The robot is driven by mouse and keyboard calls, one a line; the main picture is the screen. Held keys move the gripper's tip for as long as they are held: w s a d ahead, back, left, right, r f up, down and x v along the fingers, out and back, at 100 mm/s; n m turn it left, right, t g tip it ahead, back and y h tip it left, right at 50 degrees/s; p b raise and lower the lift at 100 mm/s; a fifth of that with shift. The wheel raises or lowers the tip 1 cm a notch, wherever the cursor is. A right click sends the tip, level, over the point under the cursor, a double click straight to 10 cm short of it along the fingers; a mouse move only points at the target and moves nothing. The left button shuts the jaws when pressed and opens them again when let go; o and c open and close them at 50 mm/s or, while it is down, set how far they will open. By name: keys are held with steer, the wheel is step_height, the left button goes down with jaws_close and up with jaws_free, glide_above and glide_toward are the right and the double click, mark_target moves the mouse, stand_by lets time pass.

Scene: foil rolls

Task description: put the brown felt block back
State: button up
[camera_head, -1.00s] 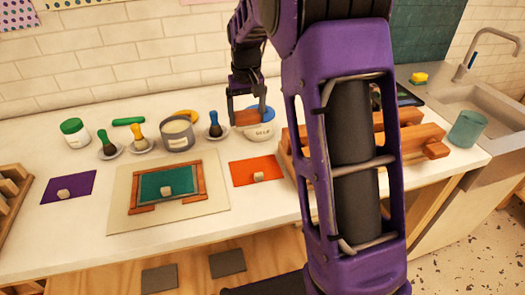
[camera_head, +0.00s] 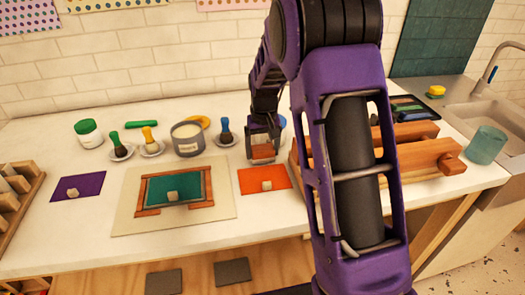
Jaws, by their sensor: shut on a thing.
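The brown felt block (camera_head: 263,152) is a small reddish-brown block between the fingers of my gripper (camera_head: 263,148). My gripper is shut on it and points down, just above the back edge of the orange sheet (camera_head: 263,182). I cannot tell the exact height of the block over the counter. A small pale block (camera_head: 267,185) sits on the orange sheet, in front of the gripper. A white tub behind the gripper is mostly hidden by it.
A teal sheet in a wooden frame (camera_head: 174,190) lies on a beige board left of the gripper. A grey pot (camera_head: 187,139) and a blue brush (camera_head: 225,131) stand behind. A wooden press (camera_head: 415,160) is close on the right, partly behind my arm.

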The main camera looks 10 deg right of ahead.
mark_target(264, 151)
steer(key=shift+f, duration=0.2)
steer(key=shift+f+b, duration=0.35)
steer(key=shift+f, duration=0.05)
steer(key=o, duration=1)
steer(key=shift+o, duration=0.2)
steer(key=shift+r, duration=0.1)
step_height(264, 151, up, 13)
steer(key=s+p, duration=0.1)
steer(key=shift+s+p, duration=0.2)
steer(key=shift+p, duration=0.1)
